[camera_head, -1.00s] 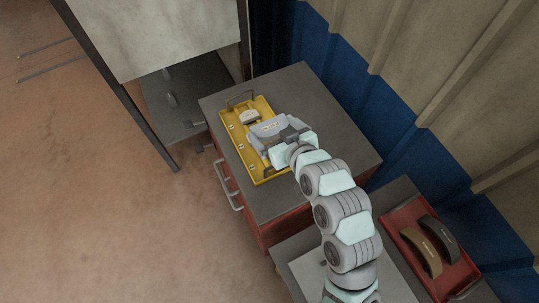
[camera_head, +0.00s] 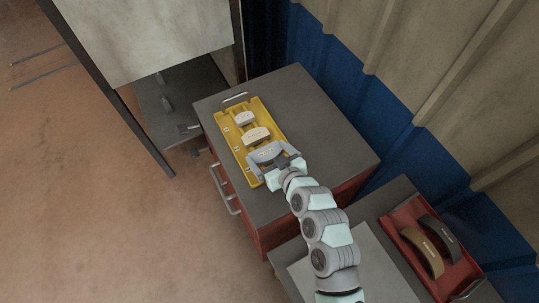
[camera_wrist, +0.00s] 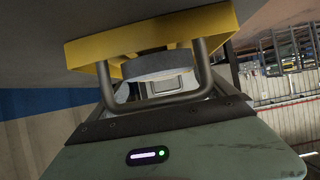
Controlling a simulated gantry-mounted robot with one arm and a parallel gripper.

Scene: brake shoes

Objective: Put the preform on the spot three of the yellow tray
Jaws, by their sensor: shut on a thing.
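The yellow tray (camera_head: 228,140) lies on the dark-topped red cabinet. Two pale curved preforms sit in it, one near its far end (camera_head: 245,118) and one around its middle (camera_head: 256,136). My gripper (camera_head: 266,153) is over the near part of the tray, just past the middle preform. In the wrist view the tray (camera_wrist: 85,55) appears at the top, with its dark bar handle (camera_wrist: 203,70) close to the camera. Behind the handle, my gripper is shut on a grey preform (camera_wrist: 160,66), at or very near the tray; contact is unclear.
A red tray (camera_head: 405,215) with a brown and a black brake shoe stands at the lower right. The cabinet top (camera_head: 325,125) right of the yellow tray is clear. A corrugated wall (camera_head: 395,110) borders the right side.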

